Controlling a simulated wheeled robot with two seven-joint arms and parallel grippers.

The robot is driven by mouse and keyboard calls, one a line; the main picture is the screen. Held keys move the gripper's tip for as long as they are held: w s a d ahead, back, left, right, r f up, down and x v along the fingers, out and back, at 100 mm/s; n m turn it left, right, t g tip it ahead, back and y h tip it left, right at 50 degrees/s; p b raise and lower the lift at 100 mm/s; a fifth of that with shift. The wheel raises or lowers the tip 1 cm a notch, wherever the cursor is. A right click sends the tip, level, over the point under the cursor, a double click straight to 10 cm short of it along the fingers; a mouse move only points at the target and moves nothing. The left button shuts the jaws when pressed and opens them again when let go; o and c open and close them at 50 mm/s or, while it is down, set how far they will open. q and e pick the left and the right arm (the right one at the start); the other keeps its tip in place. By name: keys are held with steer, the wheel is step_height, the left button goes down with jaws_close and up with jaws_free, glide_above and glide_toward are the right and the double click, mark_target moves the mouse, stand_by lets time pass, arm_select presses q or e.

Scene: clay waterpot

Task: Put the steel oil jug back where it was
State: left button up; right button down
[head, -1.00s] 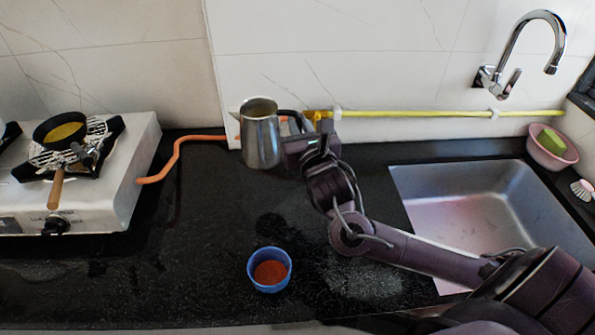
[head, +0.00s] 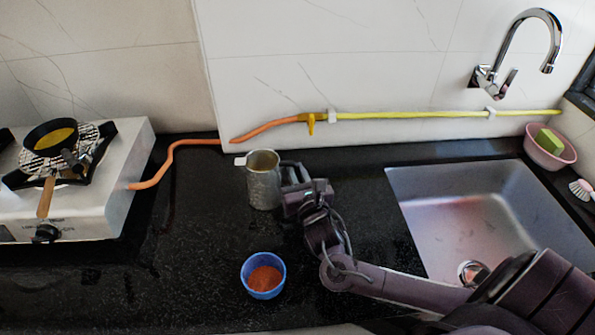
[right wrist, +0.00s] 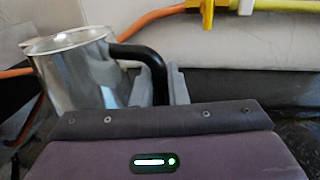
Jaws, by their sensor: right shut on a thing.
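The steel oil jug (head: 263,185) is upright over the black counter, left of my right gripper (head: 291,177). It has a spout at the upper left and a dark handle on its right. My right gripper is shut on the handle; its fingers partly hide it in the head view. In the right wrist view the jug (right wrist: 80,75) stands at the left, and its black handle (right wrist: 150,57) runs to the gripper fingers (right wrist: 165,88). I cannot tell whether the jug's base touches the counter. My left gripper is not in view.
A blue bowl of red powder (head: 263,277) stands on the counter in front of the jug. The stove (head: 105,195) with a pan is at the left, the sink (head: 480,210) at the right. A hose (head: 270,126) runs along the wall. The counter left of the jug is clear.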

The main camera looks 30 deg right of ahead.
steer(key=shift+r, duration=0.1)
steer(key=c, duration=1.8)
jaws_free()
steer(key=shift+f, duration=0.2)
steer(key=shift+c, duration=0.2)
steer(key=o, duration=0.4)
steer(key=shift+r, duration=0.15)
steer(key=v, duration=1.2)
